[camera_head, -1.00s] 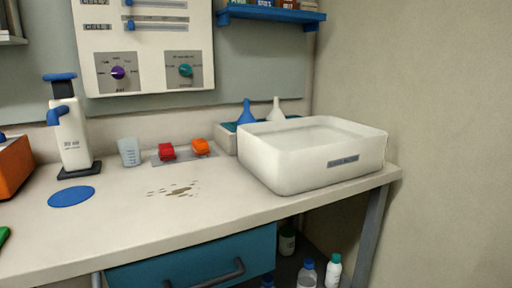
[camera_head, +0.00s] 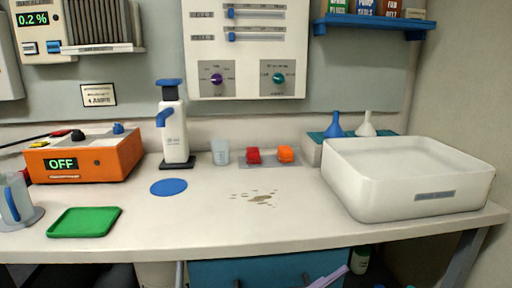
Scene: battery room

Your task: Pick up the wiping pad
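No object is plainly marked as the wiping pad. A flat green rounded square (camera_head: 84,222) with a slightly raised edge lies at the left front of the counter. A flat blue disc (camera_head: 169,187) lies in front of the white pump bottle. A red block (camera_head: 254,156) and an orange block (camera_head: 286,154) sit on a small grey tray (camera_head: 270,162) near the wall. I cannot tell which of these is the pad. Brown spots (camera_head: 259,198) mark the middle of the counter. Neither of my grippers can be made out.
A white basin (camera_head: 382,199) fills the counter's right end. A pump bottle (camera_head: 174,132), a clear cup (camera_head: 220,152) and an orange box reading OFF (camera_head: 88,158) stand toward the back. A jug (camera_head: 17,201) stands at far left. The counter's front middle is clear.

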